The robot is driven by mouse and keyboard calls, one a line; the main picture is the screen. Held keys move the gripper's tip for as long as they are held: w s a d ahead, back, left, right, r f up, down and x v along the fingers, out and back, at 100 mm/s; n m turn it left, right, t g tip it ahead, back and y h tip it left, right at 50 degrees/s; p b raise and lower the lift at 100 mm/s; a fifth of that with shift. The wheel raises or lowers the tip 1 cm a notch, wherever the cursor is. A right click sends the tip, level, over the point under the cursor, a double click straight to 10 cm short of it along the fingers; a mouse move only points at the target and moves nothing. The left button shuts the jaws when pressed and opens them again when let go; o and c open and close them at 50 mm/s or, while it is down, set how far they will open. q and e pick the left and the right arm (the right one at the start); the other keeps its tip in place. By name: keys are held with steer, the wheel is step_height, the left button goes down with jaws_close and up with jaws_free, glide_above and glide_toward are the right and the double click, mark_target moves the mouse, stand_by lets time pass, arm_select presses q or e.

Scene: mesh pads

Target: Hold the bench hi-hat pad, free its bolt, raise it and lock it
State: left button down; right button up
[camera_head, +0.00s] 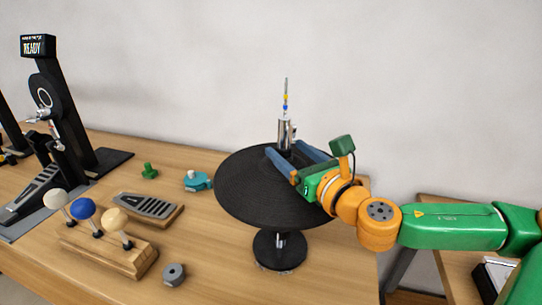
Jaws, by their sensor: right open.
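The bench hi-hat pad (243,187) is a wide black round disc on a stand with a round black base (280,252), on the wooden bench. A thin rod (286,100) with coloured bands rises from its middle, with a silver clutch piece (284,133) low on it. My right gripper (284,148) reaches in from the right, just above the pad. Its blue fingers are open, with the tips by the clutch's foot; I cannot tell whether they touch. The bolt cannot be made out. My left gripper is not in view.
A wooden block with ball-headed beaters (130,262), a small pedal (148,206), a green knob (149,170), a teal part (196,181) and a grey ring (174,274) lie left of the pad. A black tower with a READY display (38,46) stands at the far left.

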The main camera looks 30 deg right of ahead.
steer(key=p, duration=0.1)
steer(key=w+r+p, duration=0.1)
steer(key=p, duration=0.1)
steer(key=shift+w+r, duration=0.1)
steer(key=shift+r, duration=0.15)
steer(key=w, duration=0.1)
steer(key=w+p, duration=0.1)
steer(key=w, duration=0.2)
steer(key=shift+w+d+f+p, duration=0.1)
steer(key=shift+d+f+p, duration=0.2)
steer(key=shift+f, duration=0.1)
steer(key=shift+w+f, duration=0.1)
steer(key=shift+w, duration=0.15)
steer(key=shift+s+a, duration=0.1)
steer(key=shift+s, duration=0.1)
steer(key=shift+c, duration=0.4)
jaws_close()
steer(key=shift+o, duration=0.4)
jaws_free()
steer(key=shift+w, duration=0.1)
